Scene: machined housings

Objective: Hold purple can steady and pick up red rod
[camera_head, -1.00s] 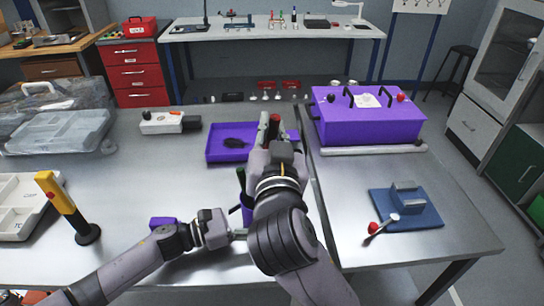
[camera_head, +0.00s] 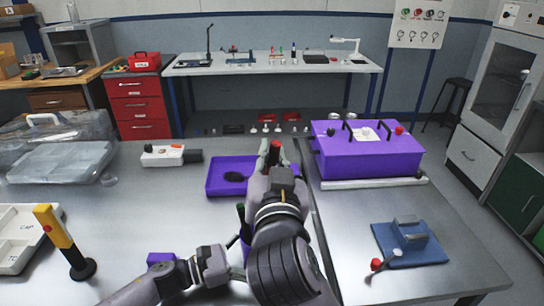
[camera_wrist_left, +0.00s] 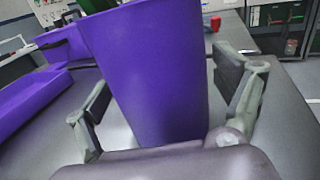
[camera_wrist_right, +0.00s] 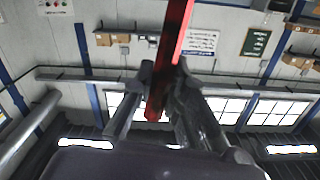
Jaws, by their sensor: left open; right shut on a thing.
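The purple can (camera_wrist_left: 150,75) stands between the two fingers of my left gripper (camera_wrist_left: 168,100) in the left wrist view. The fingers are open, one on each side of the can. In the head view the can (camera_head: 246,245) is mostly hidden behind my right arm, and a green thing (camera_head: 241,213) sticks out of its top. My right gripper (camera_wrist_right: 160,85) is shut on the red rod (camera_wrist_right: 175,50), which is held up between its fingers. In the head view only the rod's red tip (camera_head: 275,146) shows above my right gripper (camera_head: 272,158).
A purple tray (camera_head: 215,186) lies behind the can. A purple case (camera_head: 365,155) and a blue plate (camera_head: 425,253) with a grey block are on the right table. A yellow-handled tool (camera_head: 60,230) stands at the left, near a white tray (camera_head: 12,262). The table's middle left is clear.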

